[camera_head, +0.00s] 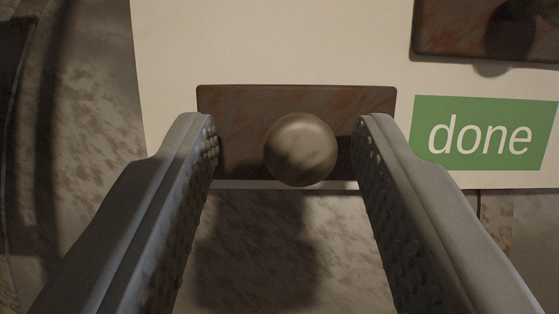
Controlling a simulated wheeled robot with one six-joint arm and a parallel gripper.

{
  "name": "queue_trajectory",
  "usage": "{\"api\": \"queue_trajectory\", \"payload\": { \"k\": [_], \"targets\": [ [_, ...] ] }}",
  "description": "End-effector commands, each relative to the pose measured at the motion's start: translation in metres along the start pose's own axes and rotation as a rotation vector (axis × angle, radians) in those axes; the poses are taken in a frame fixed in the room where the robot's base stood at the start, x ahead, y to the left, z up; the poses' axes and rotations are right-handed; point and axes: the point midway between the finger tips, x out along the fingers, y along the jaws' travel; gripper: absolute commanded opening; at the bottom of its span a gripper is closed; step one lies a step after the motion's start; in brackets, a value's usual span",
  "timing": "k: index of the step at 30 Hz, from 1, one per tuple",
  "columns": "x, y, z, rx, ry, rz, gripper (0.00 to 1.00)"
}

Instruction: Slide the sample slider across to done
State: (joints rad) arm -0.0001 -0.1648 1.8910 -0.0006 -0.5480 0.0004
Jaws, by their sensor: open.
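The sample slider shows as a dark, rust-brown rectangular plate (240,105) with a round metal knob (301,149) on its front. It lies against a pale panel, left of the green label reading "done" (486,132). My gripper (286,135) is open, with one grey finger on each side of the knob. There is a gap between each finger and the knob. The fingertips overlap the plate's left and right ends in the picture; I cannot tell whether they touch it. The fingers hide the plate's lower corners.
The pale panel (270,40) fills the upper middle. Another rusty brown plate (450,30) with a dark knob-like shape is at the top right, above the label. A mottled stone-like surface (95,110) lies to the left and below.

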Motion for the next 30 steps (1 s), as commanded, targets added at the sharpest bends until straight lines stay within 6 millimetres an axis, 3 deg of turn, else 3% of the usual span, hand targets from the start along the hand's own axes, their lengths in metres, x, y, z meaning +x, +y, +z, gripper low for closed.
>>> {"api": "queue_trajectory", "payload": {
  "k": [24,30],
  "targets": [
    [-0.136,-0.001,-0.001,0.000,0.001,-0.002,0.43],
    [-0.159,-0.002,0.000,0.000,0.000,-0.002,0.43]
  ]
}}
